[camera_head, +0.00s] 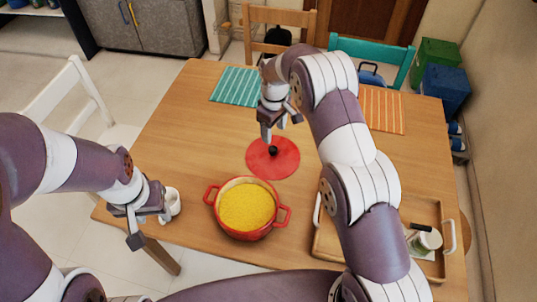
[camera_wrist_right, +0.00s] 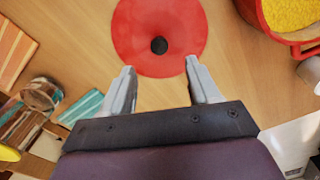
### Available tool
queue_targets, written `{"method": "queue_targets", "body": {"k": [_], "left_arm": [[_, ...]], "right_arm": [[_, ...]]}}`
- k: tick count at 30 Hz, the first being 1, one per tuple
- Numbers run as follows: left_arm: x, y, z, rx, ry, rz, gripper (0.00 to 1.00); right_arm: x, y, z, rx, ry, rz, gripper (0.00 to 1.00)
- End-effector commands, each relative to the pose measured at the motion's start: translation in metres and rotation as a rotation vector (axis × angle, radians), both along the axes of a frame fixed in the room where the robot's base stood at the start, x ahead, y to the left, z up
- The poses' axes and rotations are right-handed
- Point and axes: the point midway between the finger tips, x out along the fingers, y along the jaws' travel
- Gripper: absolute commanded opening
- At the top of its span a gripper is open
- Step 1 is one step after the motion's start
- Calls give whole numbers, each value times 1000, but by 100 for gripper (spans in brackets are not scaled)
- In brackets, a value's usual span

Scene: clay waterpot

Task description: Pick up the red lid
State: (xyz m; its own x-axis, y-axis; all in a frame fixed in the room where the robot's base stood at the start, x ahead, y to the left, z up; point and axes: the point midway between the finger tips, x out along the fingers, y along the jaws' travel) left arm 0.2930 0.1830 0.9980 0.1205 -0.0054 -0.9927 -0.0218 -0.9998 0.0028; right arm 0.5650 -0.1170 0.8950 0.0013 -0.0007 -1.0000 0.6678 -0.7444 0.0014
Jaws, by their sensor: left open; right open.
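The red lid (camera_head: 272,160) is a flat round disc with a black knob (camera_head: 273,151) at its middle, lying on the wooden table behind the red pot. In the right wrist view the lid (camera_wrist_right: 135,33) is ahead of the fingertips, its knob (camera_wrist_right: 159,45) a little beyond the gap between them. My right gripper (camera_head: 274,132) is open and empty, just above the lid's far side. It also shows in the right wrist view (camera_wrist_right: 163,80). My left gripper (camera_head: 148,222) is open at the table's left edge, beside a white cup, away from the lid.
The red two-handled pot (camera_head: 241,232) with yellow contents stands in front of the lid. A white cup (camera_head: 171,203) is at the left edge. A wooden tray (camera_head: 328,243) is at the right. Striped mats (camera_head: 236,87) lie at the back. The table left of the lid is clear.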

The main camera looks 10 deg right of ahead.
Motion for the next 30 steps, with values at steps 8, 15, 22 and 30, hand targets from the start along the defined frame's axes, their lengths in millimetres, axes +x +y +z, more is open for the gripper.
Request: {"method": "queue_targets", "body": {"k": [8, 15, 22, 30], "left_arm": [[0, 0, 8, 0, 0, 0, 47], [0, 0, 21, 0, 0, 0, 47], [0, 0, 21, 0, 0, 0, 47], [0, 0, 21, 0, 0, 0, 47]], "right_arm": [[0, 0, -49, 0, 1, -3, 61], [-1, 0, -91, 0, 1, -4, 61], [-1, 0, -103, 1, -2, -5, 61], [-1, 0, -103, 0, -1, -5, 2]]}}
